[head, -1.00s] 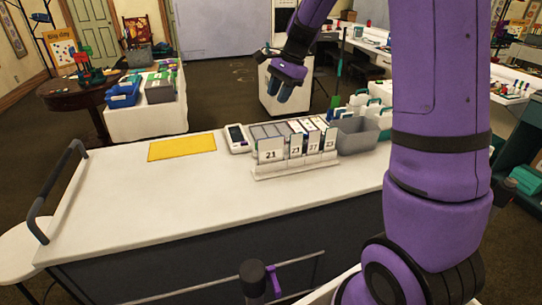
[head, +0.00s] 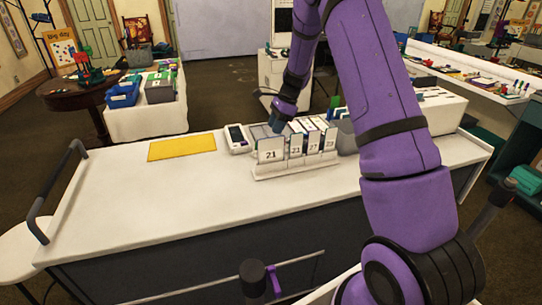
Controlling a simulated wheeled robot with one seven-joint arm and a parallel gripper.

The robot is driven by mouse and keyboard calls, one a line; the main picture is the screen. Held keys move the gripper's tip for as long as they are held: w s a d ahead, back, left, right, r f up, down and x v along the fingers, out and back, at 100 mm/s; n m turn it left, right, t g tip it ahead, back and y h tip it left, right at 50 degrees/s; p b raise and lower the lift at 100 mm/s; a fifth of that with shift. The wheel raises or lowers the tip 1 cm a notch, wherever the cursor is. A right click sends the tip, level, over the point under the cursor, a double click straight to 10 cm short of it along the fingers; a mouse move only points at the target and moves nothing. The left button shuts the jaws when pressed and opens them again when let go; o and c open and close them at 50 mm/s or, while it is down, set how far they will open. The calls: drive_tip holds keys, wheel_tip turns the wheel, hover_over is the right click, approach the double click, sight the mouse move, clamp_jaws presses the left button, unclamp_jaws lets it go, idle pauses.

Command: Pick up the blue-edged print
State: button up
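A white rack (head: 285,172) with several numbered cards stands on the white counter. The card marked 21 (head: 271,154) is at its left end. Behind the cards, several upright slots hold thin flat items, partly hidden by the cards and my gripper. I cannot make out a blue-edged print among them. My gripper (head: 281,118) points down over the left part of the slots, just behind the card marked 21. Its fingertips are seen from the side and small, so I cannot tell whether they are open or hold anything, or whether they touch an item.
A yellow mat (head: 182,148) lies flat and empty on the counter. A white handheld device (head: 237,139) stands left of the rack. A grey bin (head: 346,136) stands right of it, partly behind my arm. The counter's front left is clear.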

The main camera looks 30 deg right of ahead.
sight(269, 144)
drive_tip(key=shift+x, duration=3.6)
drive_tip(key=shift+d+f, duration=0.15)
drive_tip(key=shift+f, duration=0.2)
clamp_jaws()
